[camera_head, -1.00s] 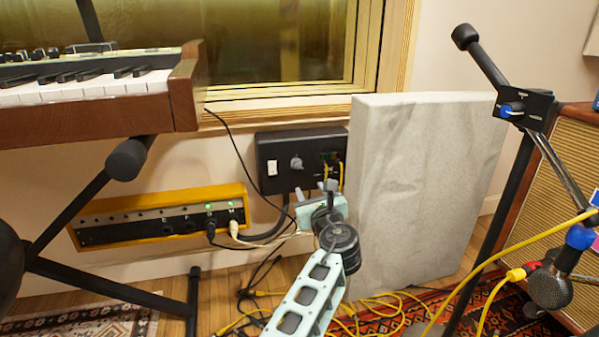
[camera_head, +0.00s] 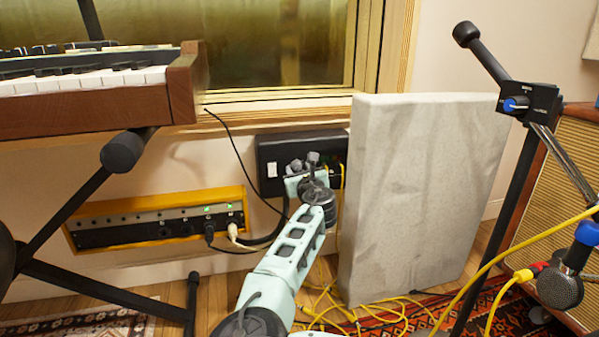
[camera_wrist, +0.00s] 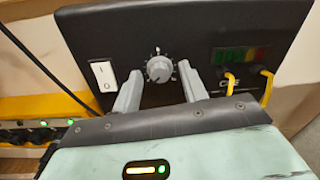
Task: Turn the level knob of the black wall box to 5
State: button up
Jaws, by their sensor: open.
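The black wall box (camera_head: 268,158) is fixed to the wall below the window; my gripper hides part of its front in the head view. In the wrist view the box (camera_wrist: 215,30) fills the upper part. Its grey level knob (camera_wrist: 159,69) has a pale pointer line and a ring of scale marks; the numbers are too small to read. My gripper (camera_wrist: 160,85) is open, with one finger to the left and one to the right of the knob. I cannot tell whether either finger touches it. In the head view my gripper (camera_head: 303,163) is in front of the box.
A white rocker switch (camera_wrist: 103,76) is left of the knob. Yellow cables (camera_wrist: 232,82) plug in at right, below coloured lights. A grey panel (camera_head: 420,190) stands right of my arm. A keyboard (camera_head: 90,95) and yellow-framed socket panel (camera_head: 155,232) are left.

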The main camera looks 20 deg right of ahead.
grip_shut()
